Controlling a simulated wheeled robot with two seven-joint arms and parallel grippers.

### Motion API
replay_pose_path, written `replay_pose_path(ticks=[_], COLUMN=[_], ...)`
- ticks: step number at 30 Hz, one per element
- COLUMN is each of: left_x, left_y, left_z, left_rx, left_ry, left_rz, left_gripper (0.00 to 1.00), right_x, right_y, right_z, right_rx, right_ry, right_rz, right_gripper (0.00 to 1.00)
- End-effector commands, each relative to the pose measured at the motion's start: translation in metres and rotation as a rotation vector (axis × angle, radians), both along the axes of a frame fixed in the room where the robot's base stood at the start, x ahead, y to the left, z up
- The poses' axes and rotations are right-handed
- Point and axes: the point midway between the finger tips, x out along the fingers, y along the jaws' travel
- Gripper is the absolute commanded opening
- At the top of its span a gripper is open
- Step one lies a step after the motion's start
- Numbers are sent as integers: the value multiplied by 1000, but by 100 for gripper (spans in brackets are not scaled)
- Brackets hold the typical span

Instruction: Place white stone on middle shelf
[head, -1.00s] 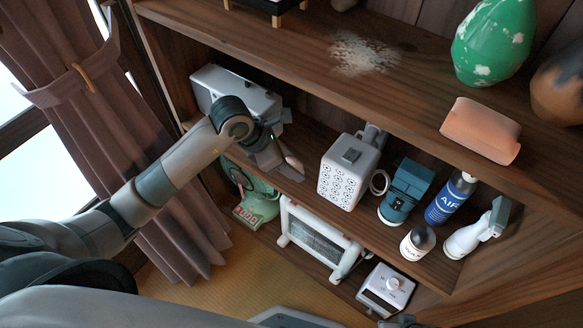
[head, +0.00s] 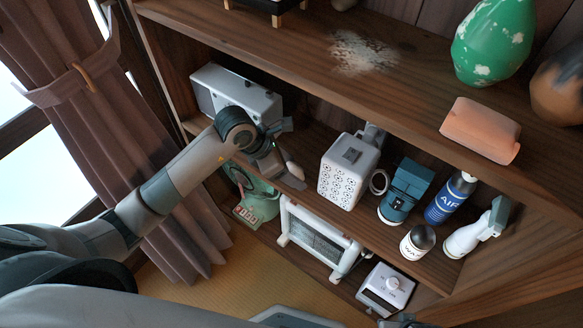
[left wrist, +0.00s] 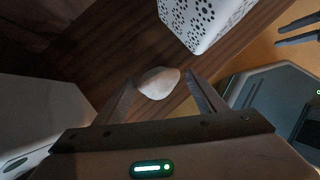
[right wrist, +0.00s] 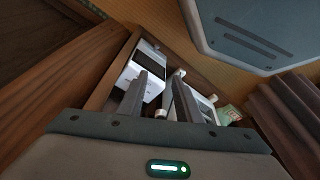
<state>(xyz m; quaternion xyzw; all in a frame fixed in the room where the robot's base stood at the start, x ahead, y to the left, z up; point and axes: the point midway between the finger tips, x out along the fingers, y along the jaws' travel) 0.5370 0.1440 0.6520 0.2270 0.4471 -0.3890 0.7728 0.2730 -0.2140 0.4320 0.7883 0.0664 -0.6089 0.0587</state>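The white stone (left wrist: 158,82) is a smooth, pale oval. In the left wrist view it lies between and slightly beyond my left fingertips, with a narrow gap on each side. It also shows in the head view (head: 294,171), over the middle shelf (head: 312,205), and looks to rest on the board. My left gripper (head: 288,158) is open around the stone; it also shows in the left wrist view (left wrist: 160,88). My right gripper (right wrist: 160,85) is open and empty, well away from the stone, above the lower shelf and floor.
A white box (head: 235,95) stands left of my left gripper, and a white perforated cube (head: 345,175) to the right. A teal device (head: 405,190), a blue can (head: 450,198) and a spray bottle (head: 475,232) stand further right. The upper shelf (head: 300,50) overhangs. A heater (head: 318,240) is below.

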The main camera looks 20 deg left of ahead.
Motion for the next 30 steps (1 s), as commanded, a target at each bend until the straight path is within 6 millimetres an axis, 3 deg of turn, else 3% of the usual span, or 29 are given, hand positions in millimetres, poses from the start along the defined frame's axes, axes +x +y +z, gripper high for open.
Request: replay_pose_path(ticks=[11,30], left_x=[-1,-31], left_y=[3,43], left_z=[8,95], left_rx=[1,1], left_ry=[-2,-2], left_rz=[0,0], left_gripper=[64,64], right_x=[-3,-3], right_y=[-1,-1], right_z=[-8,-12], right_rx=[-1,-1], right_ry=[8,10], right_rz=[-1,0], right_gripper=[31,31])
